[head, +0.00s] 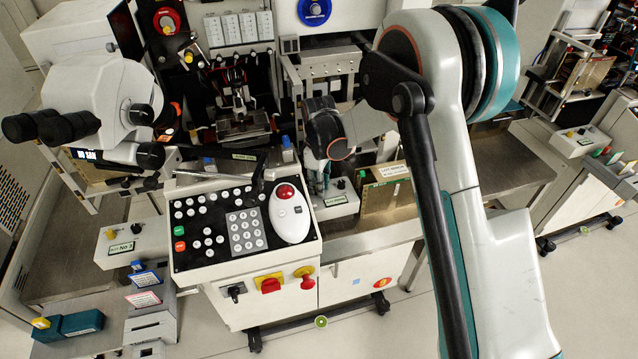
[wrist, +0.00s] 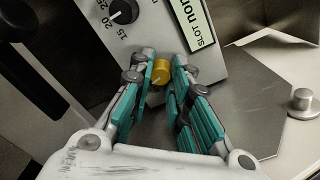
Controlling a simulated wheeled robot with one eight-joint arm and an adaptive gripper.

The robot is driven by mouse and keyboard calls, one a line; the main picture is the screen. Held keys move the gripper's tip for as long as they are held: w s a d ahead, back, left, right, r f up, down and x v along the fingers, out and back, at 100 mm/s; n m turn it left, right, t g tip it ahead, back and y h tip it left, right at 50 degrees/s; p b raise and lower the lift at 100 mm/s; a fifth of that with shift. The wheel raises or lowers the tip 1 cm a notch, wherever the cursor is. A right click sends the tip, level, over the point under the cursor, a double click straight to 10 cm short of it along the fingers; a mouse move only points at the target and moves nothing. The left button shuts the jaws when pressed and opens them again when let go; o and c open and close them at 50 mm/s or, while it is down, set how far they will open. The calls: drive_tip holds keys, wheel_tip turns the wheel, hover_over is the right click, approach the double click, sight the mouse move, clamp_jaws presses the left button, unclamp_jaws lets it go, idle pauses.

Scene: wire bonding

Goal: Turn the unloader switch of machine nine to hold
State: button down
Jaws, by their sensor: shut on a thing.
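My gripper (wrist: 165,70) is shut on a yellow knob (wrist: 161,73) on a light grey control box (wrist: 165,25). The teal fingers stand on either side of the knob, whose round front shows between their tips. A white pointer line is faintly visible on it. In the head view my gripper (head: 318,182) reaches down to the small box (head: 337,207) right of the main console, and the yellow knob is hidden there. The box carries a black dial (wrist: 124,11) with marks 15, 20 and 25, and a pale label (wrist: 196,22) reading "SLOT nor...", cut off.
The console (head: 245,222) with keypad, red button and white mouse-like pad stands left of my gripper. A green-brown slotted magazine (head: 385,192) stands close on the right. A metal peg (wrist: 302,100) rises from the steel surface. A microscope (head: 115,105) is at left.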

drive_tip(key=m, duration=0.5)
drive_tip(key=shift+m, duration=0.3)
drive_tip(key=m, duration=0.5)
drive_tip(key=shift+w+r, duration=0.1)
drive_tip(key=shift+m, duration=0.3)
drive_tip(key=c, duration=1.8)
unclamp_jaws()
drive_tip(key=shift+o, duration=0.2)
wheel_tip(320, 180, up, 12)
